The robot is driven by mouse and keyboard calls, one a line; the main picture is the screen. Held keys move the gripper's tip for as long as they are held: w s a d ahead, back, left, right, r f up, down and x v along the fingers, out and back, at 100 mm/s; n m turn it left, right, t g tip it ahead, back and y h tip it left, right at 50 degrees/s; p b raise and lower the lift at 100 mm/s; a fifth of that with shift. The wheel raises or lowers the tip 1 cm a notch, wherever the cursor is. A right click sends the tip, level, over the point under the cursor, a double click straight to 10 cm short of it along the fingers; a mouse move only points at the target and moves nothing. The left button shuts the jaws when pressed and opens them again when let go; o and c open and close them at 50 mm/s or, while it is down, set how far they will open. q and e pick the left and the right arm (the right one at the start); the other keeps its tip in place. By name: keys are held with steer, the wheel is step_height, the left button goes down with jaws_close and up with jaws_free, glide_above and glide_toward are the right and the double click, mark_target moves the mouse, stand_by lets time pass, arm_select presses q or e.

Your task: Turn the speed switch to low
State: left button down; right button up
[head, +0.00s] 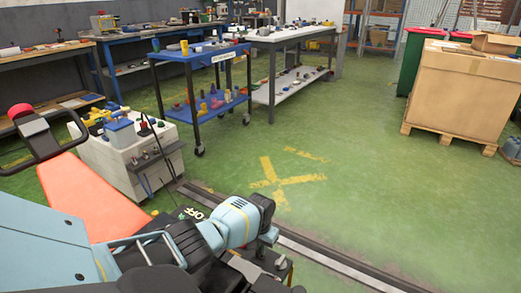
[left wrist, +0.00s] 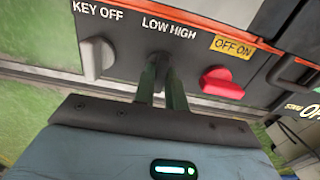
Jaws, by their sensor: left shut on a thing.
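In the left wrist view a dark panel carries a row of switches. The speed switch (left wrist: 160,62) is a dark knob under the words LOW HIGH. My left gripper (left wrist: 163,72) is shut on it, one finger on each side. The fingers hide most of the knob, so I cannot tell whether it points to low or high. In the head view my left arm reaches in from the left, and its wrist bends down over the machine; the fingertips and the switch are hidden there. My right gripper is not in view.
A grey knob (left wrist: 98,57) by KEY OFF is left of the speed switch, and a red knob (left wrist: 222,82) by OFF ON is right of it. A blue cart (head: 205,55), workbenches and a cardboard box (head: 465,85) stand beyond. Green floor (head: 330,150) is open between.

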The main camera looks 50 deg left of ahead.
arm_select(q)
steer(key=c, duration=1.4)
jaws_free()
steer(key=shift+c, duration=0.2)
step_height(320, 180, up, 7)
steer(key=p, duration=0.4)
steer(key=shift+r, duration=0.4)
